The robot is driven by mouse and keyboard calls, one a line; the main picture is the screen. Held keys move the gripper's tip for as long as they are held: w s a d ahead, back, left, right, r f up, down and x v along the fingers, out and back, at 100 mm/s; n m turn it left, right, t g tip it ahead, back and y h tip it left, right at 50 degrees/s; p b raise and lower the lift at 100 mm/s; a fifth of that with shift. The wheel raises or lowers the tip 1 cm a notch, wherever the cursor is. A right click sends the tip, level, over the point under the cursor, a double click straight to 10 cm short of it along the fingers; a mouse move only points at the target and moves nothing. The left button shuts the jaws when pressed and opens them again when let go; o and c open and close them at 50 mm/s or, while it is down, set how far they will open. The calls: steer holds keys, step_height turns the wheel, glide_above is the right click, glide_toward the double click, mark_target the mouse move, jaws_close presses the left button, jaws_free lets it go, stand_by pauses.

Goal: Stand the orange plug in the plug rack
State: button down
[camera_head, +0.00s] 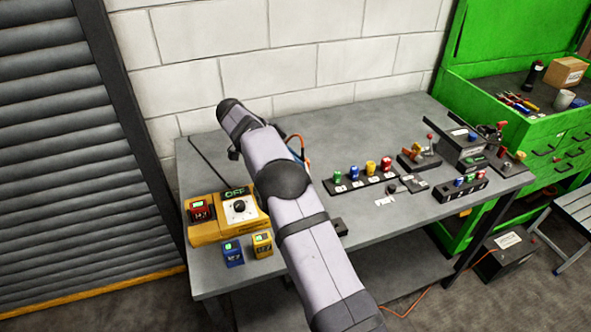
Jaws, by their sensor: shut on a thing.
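My arm crosses the middle of the view, and its links cover whatever lies behind them. I do not see my gripper's fingers or anything between them. I cannot make out the orange plug. Two dark blocks hold coloured plugs. The longer one (345,187) has white labels and carries green, blue, yellow and red pieces standing in a row. The shorter one (460,192), nearer the right front, carries small blue, red and green pieces. I cannot tell which is the plug rack.
A yellow control box (221,226) with an OFF display stands at the front left, by a blue meter (232,254) and a yellow meter (262,245). An orange loop (299,139) shows beside my arm. Clamps (418,158) and a grey box (463,146) crowd the right.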

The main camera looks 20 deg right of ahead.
steer(key=s+d+r+p, duration=0.3)
steer(key=s+r, duration=0.4)
steer(key=r, duration=0.2)
steer(key=s+f, duration=0.8)
steer(key=f, duration=0.1)
steer(key=shift+s+d+f, duration=0.25)
steer(key=shift+s+f, duration=0.05)
steer(key=shift+f, duration=0.1)
steer(key=shift+f, duration=0.15)
steer(key=shift+f+b, duration=0.9)
steer(key=shift+f, duration=1.85)
